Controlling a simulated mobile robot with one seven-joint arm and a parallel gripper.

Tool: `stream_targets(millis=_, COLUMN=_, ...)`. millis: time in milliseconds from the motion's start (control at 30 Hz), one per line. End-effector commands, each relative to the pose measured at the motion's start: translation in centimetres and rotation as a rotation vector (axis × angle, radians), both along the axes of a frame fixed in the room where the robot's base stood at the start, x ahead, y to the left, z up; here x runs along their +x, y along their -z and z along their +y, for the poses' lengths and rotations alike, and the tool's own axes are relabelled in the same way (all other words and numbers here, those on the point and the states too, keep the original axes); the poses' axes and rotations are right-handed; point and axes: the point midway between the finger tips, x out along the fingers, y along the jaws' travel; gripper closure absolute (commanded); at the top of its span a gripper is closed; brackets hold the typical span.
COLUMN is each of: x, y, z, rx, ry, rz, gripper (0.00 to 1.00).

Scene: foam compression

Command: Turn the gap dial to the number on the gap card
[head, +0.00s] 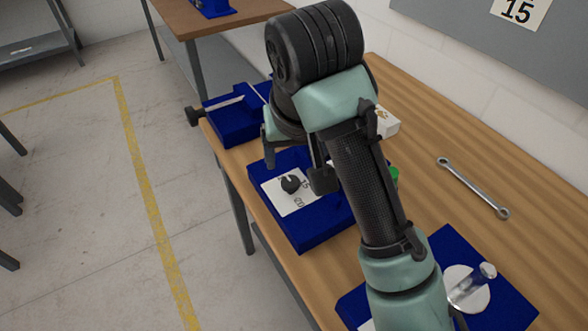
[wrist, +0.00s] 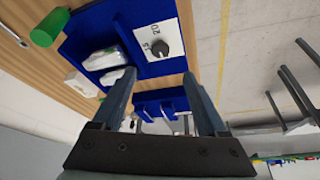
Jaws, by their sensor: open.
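The gap dial (head: 290,184) is a black knob on a white number plate (head: 283,204) on top of a blue block (head: 322,229). It also shows in the wrist view (wrist: 161,49). The numbers 15 and 20 show beside it; I cannot tell which number it points at. The gap card (head: 519,10) on the grey wall board reads 15. My gripper (head: 296,168) is open and empty, its fingers apart near the dial. In the wrist view the dial lies beyond the fingertips (wrist: 158,75), not between them. My arm hides part of the block.
Another blue device (head: 233,122) with a side knob stands behind on the wooden table (head: 435,130). A wrench (head: 473,188) lies to the right. A white box (head: 387,123) and green object (head: 394,176) sit behind my arm.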

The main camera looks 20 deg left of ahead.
Motion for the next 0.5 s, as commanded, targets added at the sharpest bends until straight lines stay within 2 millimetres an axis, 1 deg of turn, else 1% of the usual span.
stream_targets(millis=33, x=0.2, y=1.4, z=0.3, rx=0.003, ry=-0.002, rz=0.005, gripper=0.24)
stream_targets(millis=200, x=1.3, y=4.9, z=1.0, rx=0.003, ry=-0.002, rz=0.005, gripper=0.24)
stream_targets(millis=233, x=1.6, y=5.2, z=1.0, rx=0.003, ry=-0.001, rz=0.004, gripper=0.24)
stream_targets(millis=300, x=2.1, y=6.5, z=1.3, rx=0.001, ry=0.000, rz=0.003, gripper=0.24)
stream_targets(millis=500, x=3.2, y=9.2, z=1.8, rx=0.000, ry=0.000, rz=0.000, gripper=0.24)
